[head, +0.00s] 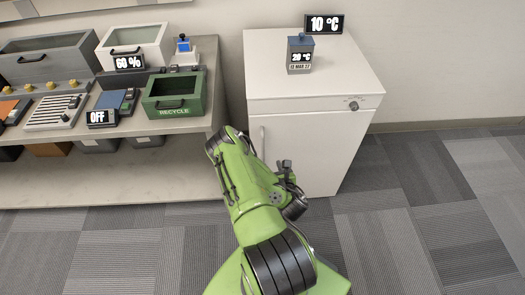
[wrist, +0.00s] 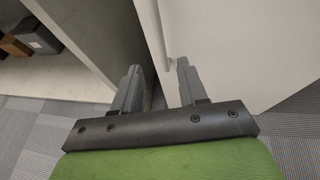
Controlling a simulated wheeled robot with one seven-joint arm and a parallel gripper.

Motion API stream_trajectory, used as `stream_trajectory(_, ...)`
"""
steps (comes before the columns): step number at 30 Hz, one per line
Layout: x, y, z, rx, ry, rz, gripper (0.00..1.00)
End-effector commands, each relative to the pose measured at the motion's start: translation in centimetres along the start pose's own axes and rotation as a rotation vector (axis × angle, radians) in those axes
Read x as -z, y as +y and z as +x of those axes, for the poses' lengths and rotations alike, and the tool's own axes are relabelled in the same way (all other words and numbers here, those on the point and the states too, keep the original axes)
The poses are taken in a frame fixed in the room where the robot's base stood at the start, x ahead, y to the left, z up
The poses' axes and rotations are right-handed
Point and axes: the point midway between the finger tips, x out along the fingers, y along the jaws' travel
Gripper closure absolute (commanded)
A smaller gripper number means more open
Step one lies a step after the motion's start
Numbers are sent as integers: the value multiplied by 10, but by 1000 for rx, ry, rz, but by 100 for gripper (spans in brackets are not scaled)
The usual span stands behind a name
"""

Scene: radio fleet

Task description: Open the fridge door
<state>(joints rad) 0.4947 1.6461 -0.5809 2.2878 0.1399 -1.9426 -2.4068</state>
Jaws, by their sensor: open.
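The fridge (head: 305,150) is a white cabinet with its door shut, standing right of the bench. A thin upright handle (head: 263,141) is on the left side of its door. The door fills the upper right of the wrist view (wrist: 230,50), with the handle (wrist: 166,48) near its left edge. My gripper (wrist: 158,66) is open and empty, its fingers pointing toward the fridge. In the wrist view the handle's lower end appears between the fingertips, closer to the right one; I cannot tell the remaining distance.
The bench (head: 120,180) at left holds drawers, switches and a green recycle box (head: 174,96). Carpet right of the fridge is clear.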

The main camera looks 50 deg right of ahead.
Motion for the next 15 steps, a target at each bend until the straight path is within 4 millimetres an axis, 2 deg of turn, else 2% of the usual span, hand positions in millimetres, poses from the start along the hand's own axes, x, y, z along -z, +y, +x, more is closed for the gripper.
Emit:
stream_trajectory(9,0,2,80,-4,-5,1,58)
stream_trajectory(15,0,2,125,-3,-3,5,58)
